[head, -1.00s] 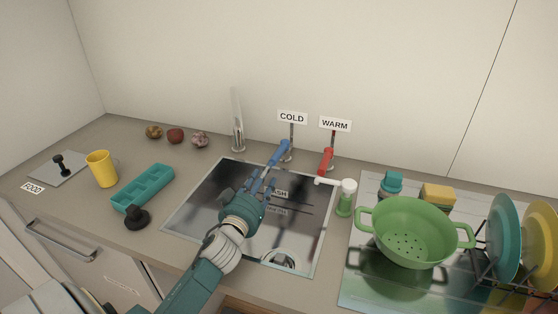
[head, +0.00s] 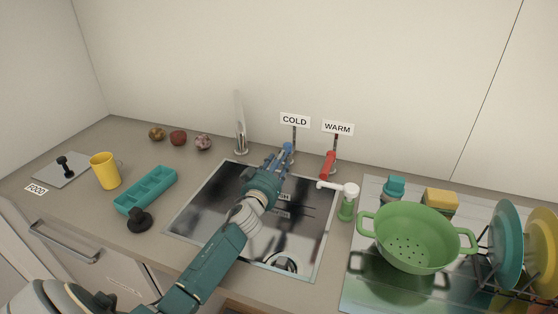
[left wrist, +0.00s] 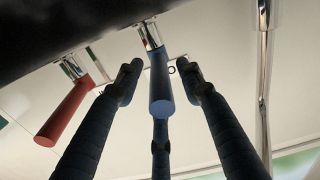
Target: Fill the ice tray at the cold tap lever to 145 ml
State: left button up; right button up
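The teal ice tray (head: 128,205) lies on the counter left of the sink, with divided compartments. I cannot tell whether it holds water. The blue cold tap lever (head: 288,147) is below the COLD sign and mostly hidden behind my left gripper (head: 276,162). In the left wrist view the blue lever (left wrist: 161,85) stands between the spread fingers of my left gripper (left wrist: 160,92), two above at its sides and one below. The fingers are open around it; I cannot tell whether any touches it. My right gripper is not in view.
The red warm lever (head: 328,165) is just right of the cold one. Right of the sink (head: 210,195) are a soap dispenser (head: 348,203), a green colander (head: 412,240) and a plate rack. A yellow mug (head: 105,171) and black knob (head: 139,219) stand near the tray.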

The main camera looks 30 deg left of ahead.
pick_arm(q)
grip_shut()
